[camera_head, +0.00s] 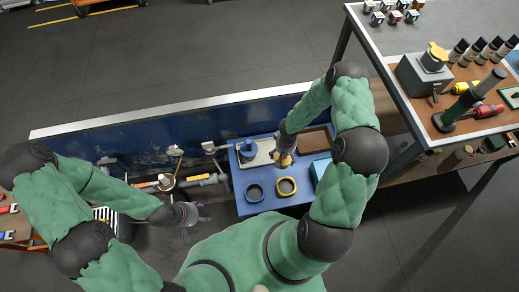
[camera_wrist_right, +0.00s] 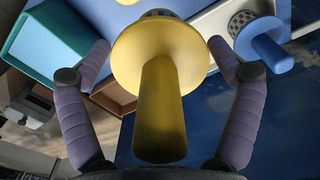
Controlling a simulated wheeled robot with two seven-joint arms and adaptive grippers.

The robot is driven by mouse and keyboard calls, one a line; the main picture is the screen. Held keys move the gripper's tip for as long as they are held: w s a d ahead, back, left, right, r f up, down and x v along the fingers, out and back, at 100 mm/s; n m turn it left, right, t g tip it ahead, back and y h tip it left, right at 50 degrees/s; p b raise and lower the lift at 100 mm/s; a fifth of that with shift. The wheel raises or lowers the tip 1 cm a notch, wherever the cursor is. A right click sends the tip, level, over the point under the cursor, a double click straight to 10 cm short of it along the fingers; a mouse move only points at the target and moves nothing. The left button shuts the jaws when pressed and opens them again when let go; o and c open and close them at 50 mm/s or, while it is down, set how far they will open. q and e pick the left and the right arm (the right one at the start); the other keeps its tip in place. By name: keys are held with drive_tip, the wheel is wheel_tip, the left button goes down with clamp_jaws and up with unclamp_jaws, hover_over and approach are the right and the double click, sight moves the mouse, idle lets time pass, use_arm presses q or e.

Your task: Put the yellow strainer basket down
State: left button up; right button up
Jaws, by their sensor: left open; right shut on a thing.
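The yellow strainer basket (camera_wrist_right: 160,95) fills the middle of the right wrist view, with a long handle, a round disc and a bit of grey mesh beyond it. My right gripper (camera_head: 284,152) is shut on its handle and holds it over the blue tray (camera_head: 273,203). In the head view the basket (camera_head: 285,160) is mostly hidden by the gripper. A yellow ring (camera_head: 286,179) and a blue ring (camera_head: 254,184) lie on the tray's near part. A blue strainer basket (camera_wrist_right: 265,47) stands on a white plate (camera_head: 264,160). My left gripper (camera_head: 200,214) is open and empty, left of the tray.
A brown box (camera_head: 315,130) and a teal box (camera_head: 315,172) stand at the tray's right side. Pipes and valves (camera_head: 203,180) lie to the left of the tray. A blue wall with a white top edge (camera_head: 150,118) runs behind. A cluttered workbench (camera_head: 420,115) is at right.

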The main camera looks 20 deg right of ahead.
drive_tip(key=w+f+b, duration=0.2)
drive_tip(key=w+f, duration=0.2)
drive_tip(key=w+f+b, duration=0.2)
drive_tip(key=w+f, duration=0.2)
drive_tip(key=w, duration=0.1)
drive_tip(key=w+d+f+b, duration=0.1)
drive_tip(key=w+f+b, duration=0.1)
drive_tip(key=w+f, duration=0.2)
drive_tip(key=shift+w+f, duration=0.15)
drive_tip(key=shift+f, duration=0.2)
drive_tip(key=shift+f, duration=0.2)
drive_tip(key=o, duration=1)
